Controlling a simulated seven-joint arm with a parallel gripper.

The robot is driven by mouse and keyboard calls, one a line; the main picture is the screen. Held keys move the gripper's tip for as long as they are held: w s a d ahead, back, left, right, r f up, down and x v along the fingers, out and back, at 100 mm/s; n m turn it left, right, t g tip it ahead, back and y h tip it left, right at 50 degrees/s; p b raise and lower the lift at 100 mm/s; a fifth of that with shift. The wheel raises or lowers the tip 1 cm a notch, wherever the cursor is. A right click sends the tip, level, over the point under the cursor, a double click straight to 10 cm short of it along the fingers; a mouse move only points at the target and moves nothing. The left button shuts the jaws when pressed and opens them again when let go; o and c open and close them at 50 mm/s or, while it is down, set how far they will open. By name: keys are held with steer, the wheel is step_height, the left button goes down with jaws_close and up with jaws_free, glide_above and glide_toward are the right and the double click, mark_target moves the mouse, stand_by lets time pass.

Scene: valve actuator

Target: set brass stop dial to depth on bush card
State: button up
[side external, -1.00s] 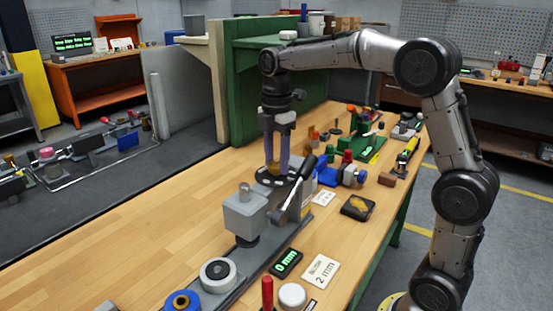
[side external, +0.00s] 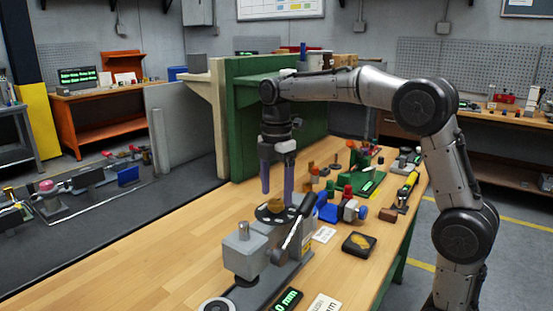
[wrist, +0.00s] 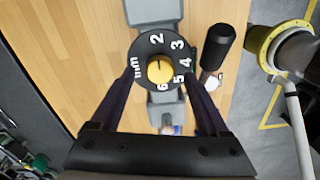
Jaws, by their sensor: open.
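The brass stop dial (side external: 276,205) is a round brass knob on a black disc with white numerals, on top of the grey fixture. In the wrist view the dial (wrist: 160,70) shows 2 to 6 and "mm", with a short dark mark on the knob near its upper edge. My gripper (side external: 277,195) is open, its purple fingers pointing down over the dial, apart from the knob. The bush card (side external: 325,303) is white and cut off by the bottom edge; its figure is out of view. The green-lit display (side external: 288,299) beside it is partly cut off and shows "0 mm".
A black-handled lever (side external: 299,222) rises close to the dial's right. A grey block (side external: 245,250) stands in front of it. Blue and red parts (side external: 345,208) and a black tray (side external: 359,244) lie to the right. The bench on the left is clear.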

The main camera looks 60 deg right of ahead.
mark_target(277, 201)
step_height(277, 201, up, 12)
stand_by(0.4)
stand_by(0.3)
steer(key=s+a+r+m+t, duration=0.1)
steer(key=s+a, duration=0.1)
steer(key=s, duration=0.5)
steer(key=s+a+r+t, duration=0.1)
steer(key=s+a, duration=0.2)
steer(key=s, duration=0.4)
steer(key=s+f+m+t, duration=0.1)
steer(key=s+f+m, duration=0.3)
steer(key=f+m, duration=0.3)
steer(key=s+a+f+m+t, duration=0.1)
steer(key=s+f+m, duration=0.4)
steer(key=f, duration=0.6)
steer(key=shift+a+m+t, duration=0.3)
steer(key=shift+m+t, duration=0.5)
steer(key=shift+m, duration=0.5)
